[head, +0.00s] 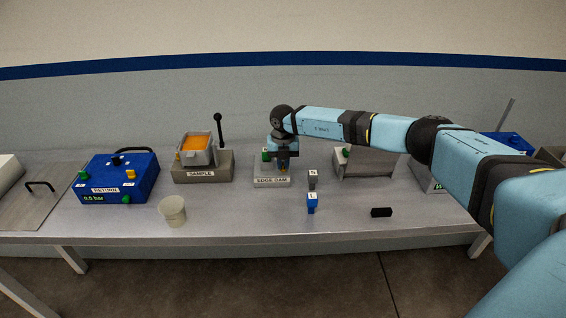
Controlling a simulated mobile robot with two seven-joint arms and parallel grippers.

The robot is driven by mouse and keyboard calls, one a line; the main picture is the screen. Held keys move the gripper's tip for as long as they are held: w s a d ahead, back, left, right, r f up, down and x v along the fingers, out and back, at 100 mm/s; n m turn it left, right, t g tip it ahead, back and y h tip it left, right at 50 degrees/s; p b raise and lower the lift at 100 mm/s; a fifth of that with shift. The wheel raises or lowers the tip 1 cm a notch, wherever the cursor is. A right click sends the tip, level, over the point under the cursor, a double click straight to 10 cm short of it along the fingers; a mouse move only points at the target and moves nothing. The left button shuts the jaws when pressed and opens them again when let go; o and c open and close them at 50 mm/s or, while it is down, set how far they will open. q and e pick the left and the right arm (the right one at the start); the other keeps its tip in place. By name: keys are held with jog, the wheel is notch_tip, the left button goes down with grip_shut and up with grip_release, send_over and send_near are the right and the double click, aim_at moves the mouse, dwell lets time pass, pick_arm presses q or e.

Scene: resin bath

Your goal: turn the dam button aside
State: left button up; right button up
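The grey block labelled EDGE DAM (271,182) stands on the bench near the middle of the head view. A green button (265,156) shows at its upper left, just left of my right gripper. My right gripper (284,167) points down over the right part of this block, its fingertips low and close to it. The gripper and wrist hide much of the block's top. I cannot tell whether the fingers touch anything or how far apart they are. My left gripper is not in view.
Left on the bench are a blue RETURN box (117,180), a SAMPLE block (203,167) with an orange-filled tray and upright lever, and a pale cup (173,210). Small grey (312,178) and blue (312,203) blocks and a black piece (381,212) lie right. The front middle is clear.

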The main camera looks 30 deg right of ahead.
grip_shut()
